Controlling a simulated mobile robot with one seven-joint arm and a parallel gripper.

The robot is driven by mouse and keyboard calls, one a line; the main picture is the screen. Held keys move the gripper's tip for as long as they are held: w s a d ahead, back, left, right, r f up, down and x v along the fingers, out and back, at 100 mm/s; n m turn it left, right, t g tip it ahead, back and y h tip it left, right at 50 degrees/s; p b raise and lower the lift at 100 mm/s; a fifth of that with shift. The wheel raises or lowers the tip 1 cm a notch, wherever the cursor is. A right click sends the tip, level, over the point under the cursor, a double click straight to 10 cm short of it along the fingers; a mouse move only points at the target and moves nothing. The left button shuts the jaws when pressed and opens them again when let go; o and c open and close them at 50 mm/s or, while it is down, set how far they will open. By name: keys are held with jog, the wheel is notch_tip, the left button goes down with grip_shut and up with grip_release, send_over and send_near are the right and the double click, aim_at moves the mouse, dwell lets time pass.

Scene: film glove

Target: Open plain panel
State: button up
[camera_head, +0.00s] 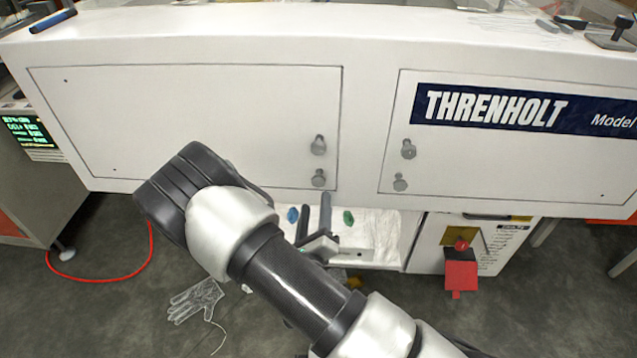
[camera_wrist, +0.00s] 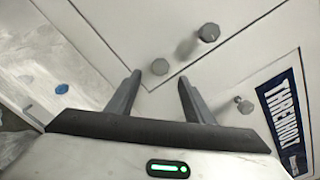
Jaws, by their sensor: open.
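The plain panel (camera_head: 190,125) is a blank white door on the left of the white machine front, closed flush. Two grey knobs, an upper one (camera_head: 319,145) and a lower one (camera_head: 318,178), sit near its right edge. My gripper (camera_head: 314,208) is just below the panel's lower right corner, with its fingers pointing up. In the wrist view my gripper (camera_wrist: 157,88) is open and empty. The lower knob (camera_wrist: 160,67) appears just beyond and between the fingertips, and the upper knob (camera_wrist: 208,32) farther up right. I see no contact with either knob.
A second panel (camera_head: 510,165) with a THRENHOLT label and two knobs is to the right. A white tray area (camera_head: 375,235) with blue and green bits lies below. A red box (camera_head: 461,276) hangs lower right. A clear glove (camera_head: 195,300) and red cable (camera_head: 95,281) lie on the floor.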

aim_at(318, 184)
jog(key=w, duration=0.5)
jog(key=w+b, duration=0.1)
jog(key=w, duration=0.3)
jog(key=shift+w+d, duration=0.2)
jog(key=shift+w, duration=0.2)
jog(key=shift+c, duration=0.4)
jog(key=shift+s, duration=0.1)
grip_shut()
